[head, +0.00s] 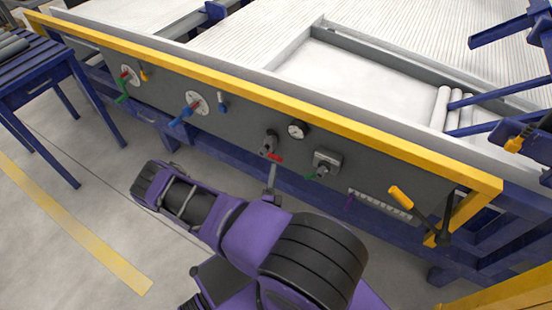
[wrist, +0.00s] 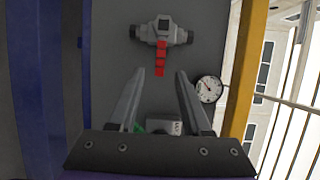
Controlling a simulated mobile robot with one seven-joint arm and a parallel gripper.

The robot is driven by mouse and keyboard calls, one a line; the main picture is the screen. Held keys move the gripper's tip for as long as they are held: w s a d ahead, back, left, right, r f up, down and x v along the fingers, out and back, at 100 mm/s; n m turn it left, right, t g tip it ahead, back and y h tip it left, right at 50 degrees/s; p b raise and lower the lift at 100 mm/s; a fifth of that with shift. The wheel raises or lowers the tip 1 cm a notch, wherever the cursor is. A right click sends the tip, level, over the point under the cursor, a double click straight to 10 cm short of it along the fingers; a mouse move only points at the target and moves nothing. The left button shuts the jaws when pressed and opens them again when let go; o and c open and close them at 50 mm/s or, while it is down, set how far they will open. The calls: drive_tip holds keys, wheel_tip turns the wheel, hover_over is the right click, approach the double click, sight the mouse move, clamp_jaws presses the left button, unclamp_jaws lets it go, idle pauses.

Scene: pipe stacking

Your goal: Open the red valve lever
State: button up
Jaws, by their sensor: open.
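The red valve lever (head: 276,157) sticks out from a grey valve (head: 268,143) on the dark panel, left of and below the round gauge. In the wrist view the red lever (wrist: 160,58) extends from the valve body (wrist: 161,33) toward my gripper. My gripper (wrist: 160,74) is open and empty, with one finger on each side of the lever's line. The lever's end is around the level of the fingertips in the picture; I cannot tell the depth gap. In the head view my gripper (head: 271,178) is just below the lever, partly hidden by my arm.
A white gauge (wrist: 208,89) lies right of my gripper in the wrist view. A blue lever (head: 181,116) is to the left. A yellow rail (head: 240,93) runs along the panel's top.

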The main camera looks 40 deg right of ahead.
sight(276, 160)
drive_tip(key=x, duration=0.7)
drive_tip(key=shift+w+d+b, duration=0.2)
drive_tip(key=shift+d+b, duration=0.05)
drive_tip(key=shift+b, duration=0.05)
clamp_jaws()
idle(1.0)
